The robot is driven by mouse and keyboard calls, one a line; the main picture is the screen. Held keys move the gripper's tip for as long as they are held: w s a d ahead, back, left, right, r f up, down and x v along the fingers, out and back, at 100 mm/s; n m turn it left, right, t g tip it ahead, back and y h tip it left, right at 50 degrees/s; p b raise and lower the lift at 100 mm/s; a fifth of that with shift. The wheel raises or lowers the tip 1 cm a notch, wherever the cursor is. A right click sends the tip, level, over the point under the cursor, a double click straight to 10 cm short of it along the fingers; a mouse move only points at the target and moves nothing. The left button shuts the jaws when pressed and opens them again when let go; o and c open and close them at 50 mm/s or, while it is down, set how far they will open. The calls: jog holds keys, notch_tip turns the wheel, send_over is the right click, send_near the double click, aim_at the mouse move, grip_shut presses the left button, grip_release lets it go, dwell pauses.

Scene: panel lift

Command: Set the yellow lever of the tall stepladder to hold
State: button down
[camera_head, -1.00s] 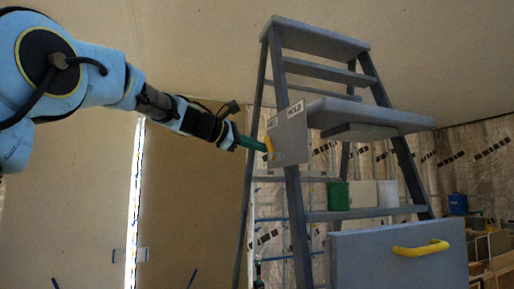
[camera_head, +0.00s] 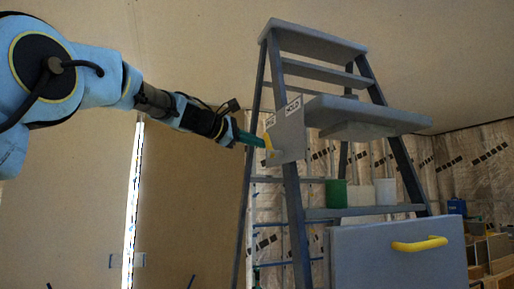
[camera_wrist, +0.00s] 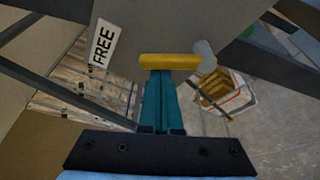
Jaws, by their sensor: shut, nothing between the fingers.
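The tall grey stepladder (camera_head: 291,200) stands right of centre in the head view. A grey plate (camera_head: 290,139) on its left upright carries FREE (camera_head: 270,120) and HOLD (camera_head: 293,105) labels. The yellow lever (camera_head: 268,142) is on this plate; in the wrist view the lever (camera_wrist: 168,61) lies across, from a round pivot (camera_wrist: 205,56) towards the FREE label (camera_wrist: 102,45). My gripper (camera_head: 260,142) is shut and empty. Its teal fingertips (camera_wrist: 158,76) are at the lever's near edge, seemingly touching it. The HOLD label is out of the wrist view.
A grey shelf (camera_head: 370,113) juts from the ladder above a step with a green container (camera_head: 336,193) and pale ones. A grey panel with a yellow handle (camera_head: 420,244) stands in front, low right. In the wrist view a bucket-like container (camera_wrist: 225,92) is on the floor below.

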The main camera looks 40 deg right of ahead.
aim_at(265, 134)
jog(key=shift+s+f+b, duration=0.1)
jog(key=shift+s+b, duration=0.05)
jog(key=shift+b, duration=0.2)
jog(key=m+b, duration=0.1)
jog(key=b, duration=0.2)
jog(key=s+m+h+b, duration=0.1)
jog(key=m+b, duration=0.1)
jog(key=b, duration=0.1)
jog(key=s+a+m+h+b, duration=0.1)
jog(key=m+b, duration=0.1)
jog(key=b, duration=0.2)
jog(key=shift+r+t, duration=0.3)
jog(key=m+b, duration=0.2)
jog(key=s+m+h+b, duration=0.1)
jog(key=m+b, duration=0.1)
jog(key=s+m+b, duration=0.1)
jog(key=m+b, duration=0.1)
jog(key=b, duration=0.1)
jog(key=shift+s+a+r+g+h, duration=0.2)
jog(key=shift+a+r+g+h, duration=0.1)
jog(key=shift+a+g+h, duration=0.1)
jog(key=shift+s+a+b, duration=0.1)
jog(key=shift+s+b, duration=0.2)
jog(key=shift+b, duration=0.1)
jog(key=shift+r, duration=0.1)
jog(key=shift+r, duration=0.1)
